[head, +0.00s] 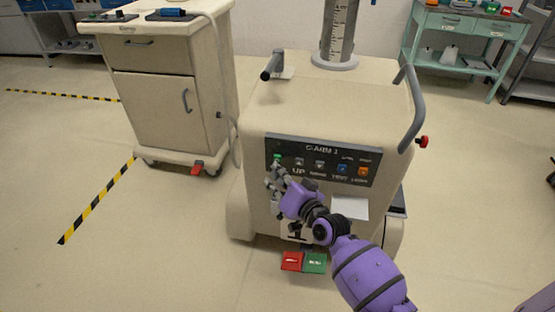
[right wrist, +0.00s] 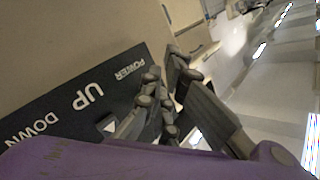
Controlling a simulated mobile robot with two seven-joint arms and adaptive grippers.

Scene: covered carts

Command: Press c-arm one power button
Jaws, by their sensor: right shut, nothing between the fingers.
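The cream C-ARM 1 cart (head: 330,95) stands in the middle of the head view. Its dark control panel (head: 322,150) has a row of coloured buttons. The green power button (head: 277,157) is at the panel's left end, partly covered. My right gripper (head: 272,174) is shut and empty, with its fingertips just below the green button. I cannot tell whether they touch the panel. In the right wrist view my right gripper (right wrist: 168,78) is beside the POWER label (right wrist: 130,70); the button itself is hidden there. My left gripper is not in view.
A cream drawer cart (head: 155,95) stands to the left. Red and green pedals (head: 303,261) lie on the floor in front of the C-arm cart. A grey handle (head: 410,110) sticks out at its right. A teal table (head: 465,40) is at the back right. Open floor lies at the left.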

